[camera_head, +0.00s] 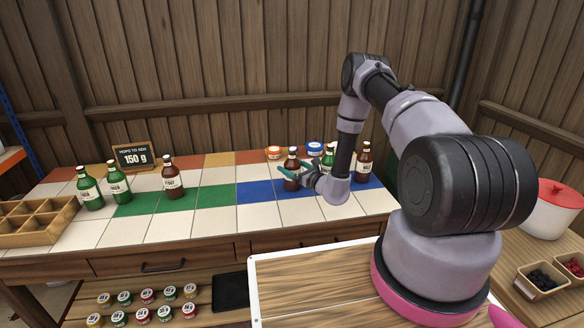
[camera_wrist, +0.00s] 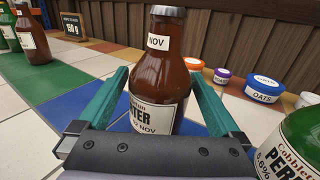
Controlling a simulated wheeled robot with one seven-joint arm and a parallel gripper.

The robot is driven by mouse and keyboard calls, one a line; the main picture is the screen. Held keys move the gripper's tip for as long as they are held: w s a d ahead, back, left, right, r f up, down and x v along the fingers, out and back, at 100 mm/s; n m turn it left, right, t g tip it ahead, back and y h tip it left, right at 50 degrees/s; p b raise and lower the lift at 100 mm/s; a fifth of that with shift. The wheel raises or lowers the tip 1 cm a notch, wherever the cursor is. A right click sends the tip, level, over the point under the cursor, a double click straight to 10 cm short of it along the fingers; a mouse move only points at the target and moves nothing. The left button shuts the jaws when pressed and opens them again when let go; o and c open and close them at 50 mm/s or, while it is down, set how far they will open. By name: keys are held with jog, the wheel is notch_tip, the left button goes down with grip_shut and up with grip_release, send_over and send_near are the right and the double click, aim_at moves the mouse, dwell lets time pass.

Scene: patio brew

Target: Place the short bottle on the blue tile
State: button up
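A brown bottle with a white porter label (camera_wrist: 157,75) stands upright between the fingers of my gripper (camera_wrist: 157,78). The fingers are spread wide, one on each side of it, and look open; contact is hard to judge. In the head view this bottle (camera_head: 292,157) stands at the blue tiles (camera_head: 256,192), partly hidden by my gripper (camera_head: 296,172). Blue also shows around its base in the wrist view (camera_wrist: 190,128). Other bottles are a brown one (camera_head: 173,182) and green ones (camera_head: 119,186) on the left, and a brown one (camera_head: 364,163) on the right. Which is the short bottle is unclear.
A green bottle (camera_wrist: 300,140) stands close to the right of my gripper. Small tubs (camera_head: 274,153) line the back edge. A wooden crate (camera_head: 40,222) is at the left end, near a chalkboard sign (camera_head: 133,157). White tiles in front (camera_head: 215,222) are clear.

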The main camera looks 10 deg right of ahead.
jog(key=shift+r, duration=0.2)
jog(key=v, duration=1.2)
jog(key=a+r+n+g+y, duration=0.2)
jog(key=a+r+n+y, duration=0.15)
jog(key=r, duration=0.35)
jog(key=a+r+n+g+y, duration=0.3)
jog(key=r+n, duration=0.1)
jog(key=r, duration=0.4)
jog(key=s+a+r+n+g+h, duration=0.1)
jog(key=s+a+r+n+g, duration=0.2)
jog(key=s+r+n+g, duration=0.45)
jog(key=s+a+r+n+g+h, duration=0.1)
jog(key=s+a+r+n+g, duration=0.4)
jog(key=r, duration=0.6)
jog(key=s+d+r+n+t+h, duration=0.3)
jog(key=s+d+r+t+h, duration=0.1)
jog(key=s+d+r+h, duration=0.1)
jog(key=s+d+r+n+t+h, duration=0.2)
jog(key=s+d+r+t+h, duration=0.3)
jog(key=s+d+r, duration=0.3)
jog(key=s+d+h, duration=0.1)
jog(key=s, duration=0.3)
jog(key=shift+s+d+n, duration=0.2)
jog(key=shift+d+n, duration=0.05)
jog(key=shift+n, duration=0.15)
